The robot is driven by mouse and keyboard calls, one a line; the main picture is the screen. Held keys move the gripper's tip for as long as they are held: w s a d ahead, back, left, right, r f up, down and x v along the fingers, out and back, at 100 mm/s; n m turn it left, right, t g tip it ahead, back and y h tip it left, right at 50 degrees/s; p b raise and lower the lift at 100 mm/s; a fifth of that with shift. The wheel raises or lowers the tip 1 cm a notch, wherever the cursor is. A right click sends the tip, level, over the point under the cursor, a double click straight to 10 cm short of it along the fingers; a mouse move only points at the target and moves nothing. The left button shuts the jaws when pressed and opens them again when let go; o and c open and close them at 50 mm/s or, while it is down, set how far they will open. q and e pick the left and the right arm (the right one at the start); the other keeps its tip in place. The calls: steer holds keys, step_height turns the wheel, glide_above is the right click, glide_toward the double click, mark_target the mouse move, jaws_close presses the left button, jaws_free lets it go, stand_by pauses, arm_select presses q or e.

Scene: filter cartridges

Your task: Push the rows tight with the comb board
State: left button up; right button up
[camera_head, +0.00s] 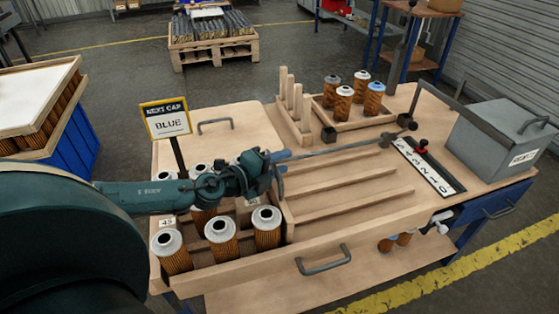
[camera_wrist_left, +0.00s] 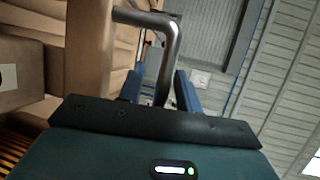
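My left gripper (camera_head: 279,171) is near the inner edge of the cartridge tray. In the left wrist view its blue fingers (camera_wrist_left: 160,90) stand apart on either side of a grey bar handle (camera_wrist_left: 168,55) on an upright wooden board (camera_wrist_left: 88,45), apparently the comb board. A gap shows on one side of the bar. In the head view my arm hides much of that board. White-capped, brown pleated cartridges (camera_head: 221,238) stand in rows in the tray at the left, some behind my arm. My right gripper is out of view.
Slatted lanes (camera_head: 345,183) right of the tray are empty. A thin grey rod (camera_head: 345,149) crosses above them. A small tray (camera_head: 352,117) holds several capped cartridges. A grey box (camera_head: 497,140) and number strip (camera_head: 429,167) stand right; a "BLUE" sign (camera_head: 166,119) stands left.

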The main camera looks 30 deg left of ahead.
arm_select(q)
jaws_close()
stand_by(0.4)
